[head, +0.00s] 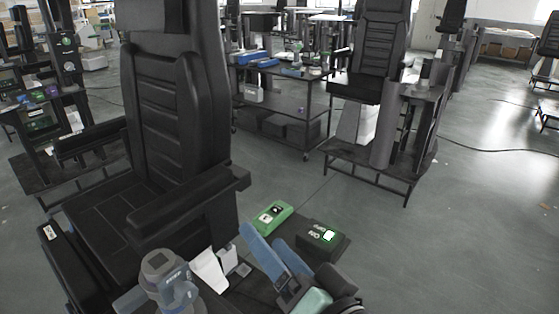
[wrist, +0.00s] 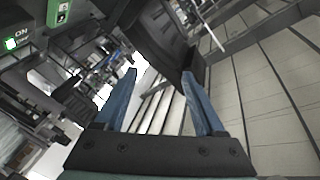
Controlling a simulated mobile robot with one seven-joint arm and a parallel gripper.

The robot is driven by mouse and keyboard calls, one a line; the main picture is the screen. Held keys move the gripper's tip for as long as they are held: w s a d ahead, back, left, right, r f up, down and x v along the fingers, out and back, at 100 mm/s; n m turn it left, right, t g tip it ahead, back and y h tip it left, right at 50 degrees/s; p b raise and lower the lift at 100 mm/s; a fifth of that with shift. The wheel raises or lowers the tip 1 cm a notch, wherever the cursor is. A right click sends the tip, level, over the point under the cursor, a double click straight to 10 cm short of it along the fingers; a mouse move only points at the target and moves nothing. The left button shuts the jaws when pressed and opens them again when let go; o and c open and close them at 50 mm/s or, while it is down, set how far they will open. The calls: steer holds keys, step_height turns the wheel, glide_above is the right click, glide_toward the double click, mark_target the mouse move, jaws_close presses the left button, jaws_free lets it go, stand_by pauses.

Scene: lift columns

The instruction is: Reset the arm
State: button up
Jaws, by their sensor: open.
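My gripper (head: 261,234) is at the bottom middle of the head view, with its two blue fingers apart and nothing seen between them. In the wrist view my gripper (wrist: 158,74) also shows open and empty. A black box marked ON and OFF with a lit green-white switch (head: 320,237) sits just right of the fingers. A green box with a small black-and-white panel (head: 272,216) lies behind the fingertips. In the wrist view both the black box (wrist: 14,43) and the green box (wrist: 58,12) are at the upper left, clear of the fingers.
A large black seat (head: 175,110) with armrests stands close at left. A dark shelf cart (head: 285,105) with blue items is behind. Another black seat (head: 378,55) on a stand is at back right. The grey floor (head: 470,220) at right is mostly open, with a thin cable.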

step_height(320, 180, up, 13)
steer(key=w+n+t+h+p, duration=0.1)
steer(key=w+n+t+h, duration=0.1)
steer(key=w+t+h, duration=0.15)
steer(key=s+r+t+h+p, duration=0.1)
steer(key=s+r+t, duration=0.3)
steer(key=r, duration=0.8)
steer(key=s+d+r+n+t+h+p, duration=0.1)
steer(key=s+r+t+h, duration=0.3)
steer(key=r, duration=0.7)
steer(key=shift+s+r+t+h, duration=0.4)
steer(key=shift+s+t, duration=0.25)
steer(key=shift+s, duration=0.25)
